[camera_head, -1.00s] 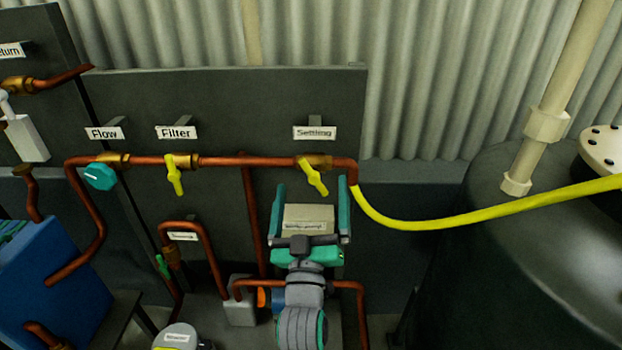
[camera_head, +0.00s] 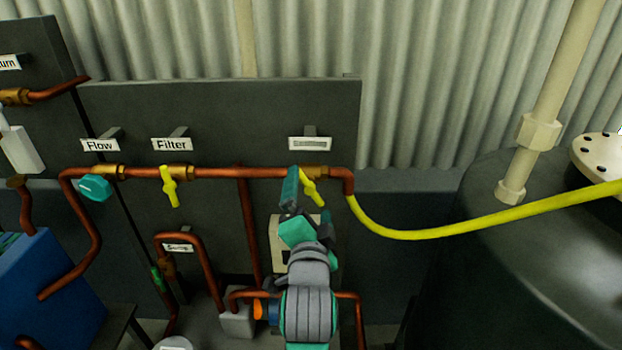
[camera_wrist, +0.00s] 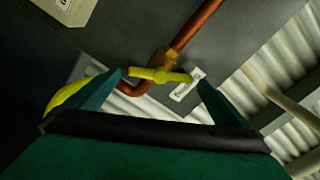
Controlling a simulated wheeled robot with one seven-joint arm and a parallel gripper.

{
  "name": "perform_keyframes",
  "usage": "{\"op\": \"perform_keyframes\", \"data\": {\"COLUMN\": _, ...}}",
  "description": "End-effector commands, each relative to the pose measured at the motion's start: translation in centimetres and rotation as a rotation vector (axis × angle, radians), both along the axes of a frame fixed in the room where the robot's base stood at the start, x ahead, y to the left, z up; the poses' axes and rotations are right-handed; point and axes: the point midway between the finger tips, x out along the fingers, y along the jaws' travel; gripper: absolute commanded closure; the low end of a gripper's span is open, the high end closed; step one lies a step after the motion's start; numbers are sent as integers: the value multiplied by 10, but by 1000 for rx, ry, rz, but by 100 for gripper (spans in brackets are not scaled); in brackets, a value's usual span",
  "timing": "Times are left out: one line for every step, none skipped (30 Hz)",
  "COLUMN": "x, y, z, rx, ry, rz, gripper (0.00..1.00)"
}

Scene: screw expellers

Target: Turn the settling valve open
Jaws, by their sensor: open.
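The settling valve's yellow handle (camera_head: 311,188) hangs down and slants to the right below its brass body (camera_head: 315,172) on the copper pipe, under the "Settling" label (camera_head: 310,144). My gripper (camera_head: 303,190) is open in front of the valve, its teal finger just left of the handle and covering part of it. In the wrist view the handle (camera_wrist: 160,75) lies crosswise between the two teal fingertips (camera_wrist: 158,85), with the brass body behind it. I cannot tell whether either finger touches it. The label also shows in the wrist view (camera_wrist: 187,86).
The yellow filter valve handle (camera_head: 169,188) and teal flow valve knob (camera_head: 95,188) sit left on the same copper pipe. A yellow hose (camera_head: 430,234) runs right to a dark tank (camera_head: 560,250). A dark panel (camera_head: 220,115) stands behind the pipe.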

Motion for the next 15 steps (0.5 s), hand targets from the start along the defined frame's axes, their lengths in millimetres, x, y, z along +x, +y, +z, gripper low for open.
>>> {"op": "perform_keyframes", "data": {"x": 10, "y": 1, "z": 0, "rx": 0, "ry": 1, "rz": 1, "gripper": 0}}
{"op": "perform_keyframes", "data": {"x": 15, "y": 1, "z": 0, "rx": -1, "ry": 1, "rz": 2, "gripper": 0}}
{"op": "perform_keyframes", "data": {"x": 23, "y": 1, "z": 0, "rx": -1, "ry": 1, "rz": 2, "gripper": 0}}
{"op": "perform_keyframes", "data": {"x": 28, "y": 1, "z": 0, "rx": -1, "ry": 0, "rz": 2, "gripper": 0}}
{"op": "perform_keyframes", "data": {"x": 34, "y": 1, "z": 0, "rx": -1, "ry": 1, "rz": 2, "gripper": 0}}
{"op": "perform_keyframes", "data": {"x": 41, "y": 1, "z": 0, "rx": -1, "ry": 1, "rz": 2, "gripper": 0}}
{"op": "perform_keyframes", "data": {"x": 45, "y": 1, "z": 0, "rx": -2, "ry": 0, "rz": 1, "gripper": 0}}
{"op": "perform_keyframes", "data": {"x": 50, "y": 1, "z": 0, "rx": -2, "ry": 0, "rz": 0, "gripper": 0}}
{"op": "perform_keyframes", "data": {"x": 56, "y": 0, "z": 0, "rx": -2, "ry": 1, "rz": 0, "gripper": 0}}
{"op": "perform_keyframes", "data": {"x": 60, "y": -1, "z": 0, "rx": -2, "ry": 0, "rz": -1, "gripper": 0}}
{"op": "perform_keyframes", "data": {"x": 64, "y": -1, "z": 0, "rx": -2, "ry": 0, "rz": -1, "gripper": 0}}
{"op": "perform_keyframes", "data": {"x": 68, "y": -1, "z": 1, "rx": -2, "ry": -2, "rz": -1, "gripper": 0}}
{"op": "perform_keyframes", "data": {"x": 71, "y": -1, "z": 0, "rx": -2, "ry": -1, "rz": -1, "gripper": 0}}
{"op": "perform_keyframes", "data": {"x": 73, "y": 0, "z": 0, "rx": -2, "ry": -1, "rz": -1, "gripper": 0}}
{"op": "perform_keyframes", "data": {"x": 76, "y": -1, "z": 0, "rx": -3, "ry": 0, "rz": -1, "gripper": 0}}
